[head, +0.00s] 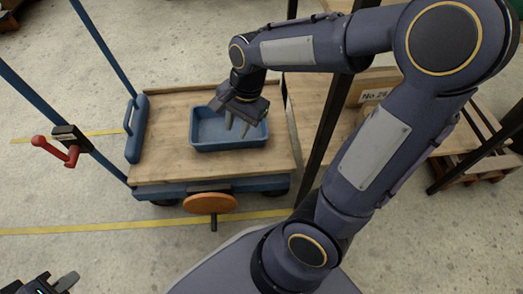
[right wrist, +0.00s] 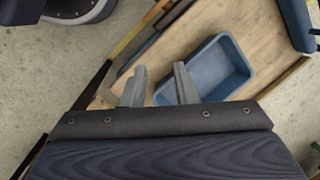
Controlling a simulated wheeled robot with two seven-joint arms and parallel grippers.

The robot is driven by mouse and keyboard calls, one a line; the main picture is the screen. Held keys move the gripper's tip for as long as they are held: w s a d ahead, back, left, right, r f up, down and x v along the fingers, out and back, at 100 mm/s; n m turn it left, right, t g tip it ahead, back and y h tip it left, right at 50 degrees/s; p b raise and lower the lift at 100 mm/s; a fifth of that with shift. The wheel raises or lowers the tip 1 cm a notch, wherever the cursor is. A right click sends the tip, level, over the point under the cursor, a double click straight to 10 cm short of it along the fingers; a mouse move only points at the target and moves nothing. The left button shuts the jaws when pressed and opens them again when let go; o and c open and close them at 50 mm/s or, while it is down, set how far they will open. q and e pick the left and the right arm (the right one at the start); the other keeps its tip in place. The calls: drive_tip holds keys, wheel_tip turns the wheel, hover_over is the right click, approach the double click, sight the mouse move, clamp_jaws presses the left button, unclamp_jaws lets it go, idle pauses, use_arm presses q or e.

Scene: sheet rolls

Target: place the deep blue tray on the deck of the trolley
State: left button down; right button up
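The deep blue tray (head: 205,143) rests upright and empty on the wooden deck (head: 165,150) of the trolley, right of the deck's middle. It also shows in the right wrist view (right wrist: 228,72), with the deck (right wrist: 262,18) around it. My right gripper (head: 237,126) is over the tray in the head view. Its two fingers point down and stand apart with nothing between them. In the right wrist view the gripper (right wrist: 160,85) shows beside the tray, one finger overlapping its near corner. My left gripper (head: 62,282) is partly cut off at the bottom left corner.
The trolley has a blue handle frame (head: 105,45) at its left and an orange disc (head: 210,203) in front. A red lever (head: 58,150) sits on the frame. A dark post (head: 322,130) and a wooden table with a cardboard box (head: 372,88) stand right of it.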

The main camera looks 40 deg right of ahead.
drive_tip(key=s+a+r+n+t, duration=0.1)
drive_tip(key=s+r+n+t, duration=0.1)
drive_tip(key=s+n, duration=0.4)
drive_tip(key=s+a+r+n+t+y, duration=0.1)
drive_tip(key=s+r+n+t, duration=0.1)
drive_tip(key=s+n, duration=0.4)
drive_tip(key=shift+s+r+t, duration=0.3)
drive_tip(key=shift+s+r, duration=0.1)
